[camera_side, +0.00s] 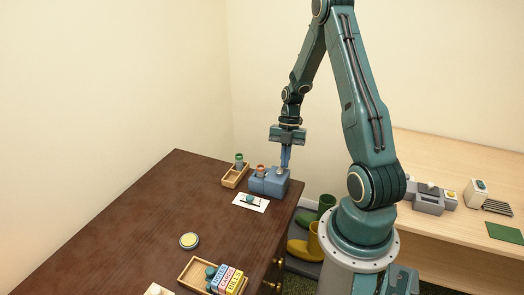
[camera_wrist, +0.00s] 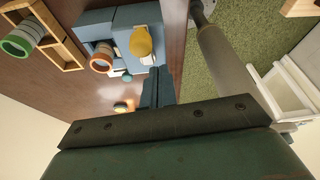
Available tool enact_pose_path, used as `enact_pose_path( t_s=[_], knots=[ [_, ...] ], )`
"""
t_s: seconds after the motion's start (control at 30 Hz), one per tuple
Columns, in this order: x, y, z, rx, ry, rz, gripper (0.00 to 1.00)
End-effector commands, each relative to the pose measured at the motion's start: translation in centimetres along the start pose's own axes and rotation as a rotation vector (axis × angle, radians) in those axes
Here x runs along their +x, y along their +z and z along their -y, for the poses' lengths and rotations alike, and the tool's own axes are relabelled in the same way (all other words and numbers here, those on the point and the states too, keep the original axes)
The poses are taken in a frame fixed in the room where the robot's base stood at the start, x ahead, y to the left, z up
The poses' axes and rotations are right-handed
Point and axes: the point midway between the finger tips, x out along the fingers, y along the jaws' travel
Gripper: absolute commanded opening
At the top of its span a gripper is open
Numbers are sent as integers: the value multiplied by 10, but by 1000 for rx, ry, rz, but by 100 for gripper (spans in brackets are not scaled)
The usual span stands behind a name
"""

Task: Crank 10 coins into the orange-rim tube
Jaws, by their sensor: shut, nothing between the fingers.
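A blue coin machine (camera_side: 270,184) stands near the right edge of the dark table, and it also shows in the wrist view (camera_wrist: 95,22). The orange-rim tube (camera_wrist: 103,58) stands upright at its left side in the side view (camera_side: 261,170). The tube's contents are not clear.
A wooden tray (camera_side: 233,183) holds a green-rim tube (camera_side: 239,159). A white card (camera_side: 251,204) with a dark item lies in front. A yellow-topped round tin (camera_side: 189,240) and a tray of labelled boxes (camera_side: 194,272) are nearer. The table's left is clear.

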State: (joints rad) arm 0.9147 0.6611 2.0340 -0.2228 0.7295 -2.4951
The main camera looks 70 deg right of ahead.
Motion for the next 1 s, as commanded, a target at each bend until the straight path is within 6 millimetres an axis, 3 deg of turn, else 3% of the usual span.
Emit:
enact_pose_path(
  t_s=[0.37,0.8,1.0],
  knots=[
    [5,-24,19,0,2,5,0],
    [-61,-27,4,-1,3,6,0],
    [-82,-28,0,0,2,3,0]
  ],
)
